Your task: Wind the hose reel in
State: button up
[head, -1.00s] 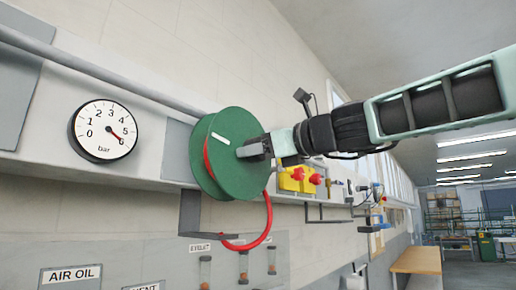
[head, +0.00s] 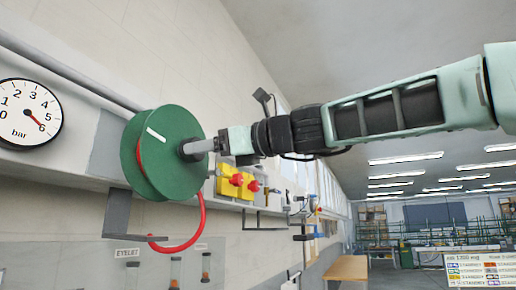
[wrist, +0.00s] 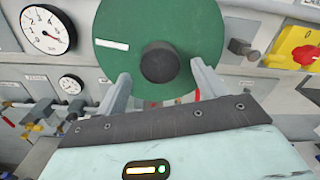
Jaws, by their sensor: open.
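The green hose reel (head: 176,172) is mounted at the wall panel, with a white mark on its face and red hose (head: 199,225) hanging below in a loop. In the wrist view the reel face (wrist: 205,28) fills the top middle, with a dark round hub (wrist: 159,63) at its centre and the white mark to the hub's left. My gripper (head: 192,149) is in front of the hub. In the wrist view its two fingers (wrist: 162,85) are apart, one on each side of the hub. I cannot tell whether they touch it.
A pressure gauge (head: 27,113) is left of the reel. A yellow box with red knobs (head: 229,182) stands close to its right. Pipes and valves (wrist: 38,115) show at the left in the wrist view. A bench (head: 345,268) is farther back.

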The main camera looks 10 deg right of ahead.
jog(key=b+v, duration=0.4)
jog(key=v, duration=0.9)
jog(key=shift+s+f, duration=0.1)
